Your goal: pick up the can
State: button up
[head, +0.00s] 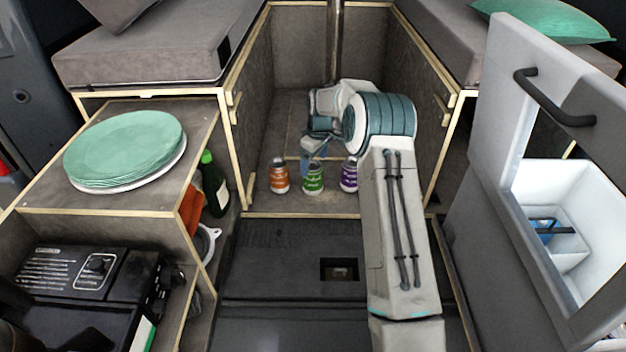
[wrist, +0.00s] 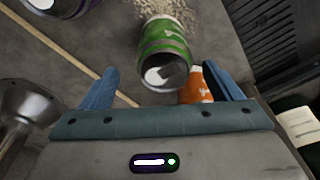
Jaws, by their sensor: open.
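Three cans stand in a row on the wooden floor between the benches: an orange can (head: 279,177), a green can (head: 313,180) and a purple can (head: 349,175). My gripper (head: 316,158) is open and points down just above and behind the green can. In the wrist view, the green can (wrist: 165,50) lies ahead, between the lines of the two open fingers of my gripper (wrist: 162,78). The orange can (wrist: 194,88) is partly hidden by the green can and the right finger. The purple can (wrist: 62,6) is cut off at the top left.
Wooden side panels (head: 250,125) wall in the cans left and right. A green bottle (head: 213,185) stands in the left shelf below a stack of green plates (head: 125,148). An open fridge box (head: 570,200) stands at the right. The floor in front of the cans is clear.

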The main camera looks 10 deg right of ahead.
aim_at(312, 175)
jog(key=f, duration=0.6)
jog(key=shift+a+f, duration=0.3)
jog(key=shift+a, duration=0.1)
jog(key=shift+r, duration=0.1)
jog(key=c, duration=1.3)
